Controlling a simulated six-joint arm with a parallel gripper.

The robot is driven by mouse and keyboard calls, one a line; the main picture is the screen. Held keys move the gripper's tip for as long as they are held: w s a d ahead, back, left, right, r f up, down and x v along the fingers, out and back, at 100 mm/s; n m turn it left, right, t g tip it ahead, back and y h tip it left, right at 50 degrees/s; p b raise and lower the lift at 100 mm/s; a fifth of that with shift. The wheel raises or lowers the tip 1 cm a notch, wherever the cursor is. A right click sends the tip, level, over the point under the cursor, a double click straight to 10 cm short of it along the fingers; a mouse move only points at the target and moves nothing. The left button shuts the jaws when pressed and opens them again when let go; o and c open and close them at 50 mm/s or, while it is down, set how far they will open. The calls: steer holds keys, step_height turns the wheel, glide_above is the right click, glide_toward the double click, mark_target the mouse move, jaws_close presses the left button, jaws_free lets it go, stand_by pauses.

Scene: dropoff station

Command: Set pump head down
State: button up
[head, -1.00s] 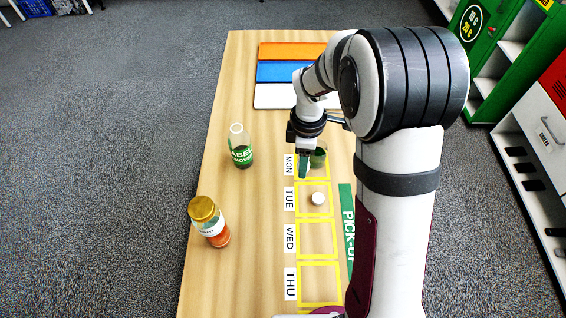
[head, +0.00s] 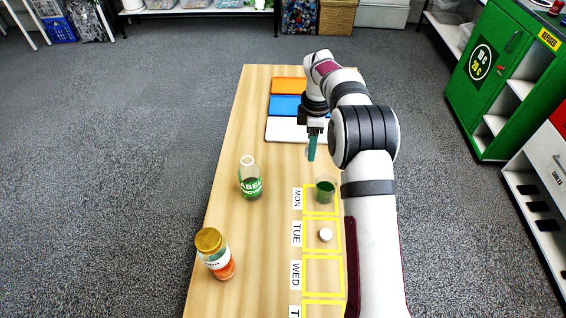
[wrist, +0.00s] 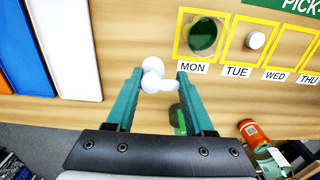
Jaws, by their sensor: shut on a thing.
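My gripper (head: 312,158) has teal fingers. In the wrist view my gripper (wrist: 155,88) is shut on the white pump head (wrist: 152,68), which sits between the fingertips with its spout to the right. In the head view the fingers mostly hide it. The gripper hangs above the table (head: 262,235), between the white panel (head: 285,130) and the MON square. A clear container with green contents (head: 325,190) stands in the MON square; in the wrist view it shows (wrist: 203,36) to the right of the fingers.
A white round cap (head: 326,235) lies in the TUE square. A label remover bottle (head: 250,182) and a gold-lidded jar (head: 214,255) stand on the left of the table. Blue (head: 288,105) and orange (head: 289,86) panels lie at the back. Wood between them is bare.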

steer(key=a+f, duration=0.1)
steer(key=a, duration=0.1)
steer(key=w+a+f, duration=0.1)
steer(key=a+f, duration=0.1)
steer(key=a, duration=0.1)
steer(key=w+a+f, duration=0.1)
steer(key=a+f, duration=0.1)
steer(key=shift+w+a, duration=0.15)
steer(key=shift+a, duration=0.15)
step_height(320, 180, down, 4)
steer(key=o, duration=1.3)
